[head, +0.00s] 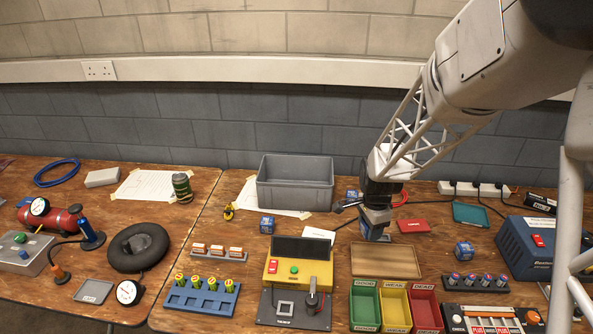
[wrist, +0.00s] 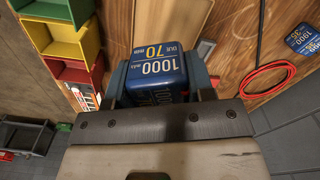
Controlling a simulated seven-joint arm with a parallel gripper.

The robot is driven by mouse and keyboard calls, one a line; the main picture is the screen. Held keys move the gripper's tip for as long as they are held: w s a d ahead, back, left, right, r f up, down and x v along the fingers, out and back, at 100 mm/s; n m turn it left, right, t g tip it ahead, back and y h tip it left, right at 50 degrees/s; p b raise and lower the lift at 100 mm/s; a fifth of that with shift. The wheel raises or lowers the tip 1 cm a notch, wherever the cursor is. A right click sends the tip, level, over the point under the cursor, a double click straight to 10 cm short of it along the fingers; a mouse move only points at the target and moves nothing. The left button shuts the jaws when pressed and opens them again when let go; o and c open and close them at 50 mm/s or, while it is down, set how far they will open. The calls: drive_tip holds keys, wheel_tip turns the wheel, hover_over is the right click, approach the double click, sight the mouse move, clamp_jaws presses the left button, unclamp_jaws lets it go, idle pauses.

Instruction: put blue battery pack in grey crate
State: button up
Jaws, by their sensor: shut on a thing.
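The wooden board (head: 386,260) lies in front of my gripper. A yellow device (head: 299,266) and green, yellow and red bins (head: 395,305) are at the front. A red cable (wrist: 268,80) lies near the gripper.

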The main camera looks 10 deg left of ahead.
drive_tip(key=shift+r, duration=0.6)
drive_tip(key=shift+w+a+r, duration=0.1)
drive_tip(key=shift+w+r, duration=0.1)
drive_tip(key=w+a+m, duration=0.2)
drive_tip(key=w+a, duration=0.6)
drive_tip(key=w, duration=0.5)
drive_tip(key=w+a+m, duration=0.1)
drive_tip(key=w+a, duration=0.8)
drive_tip(key=w, duration=0.3)
drive_tip(key=w+a+m, duration=0.2)
drive_tip(key=w+a, duration=0.5)
drive_tip(key=f, duration=0.5)
drive_tip(key=shift+s+f, duration=0.1)
drive_tip(key=shift+s, duration=0.1)
drive_tip(key=shift+f, duration=3.1)
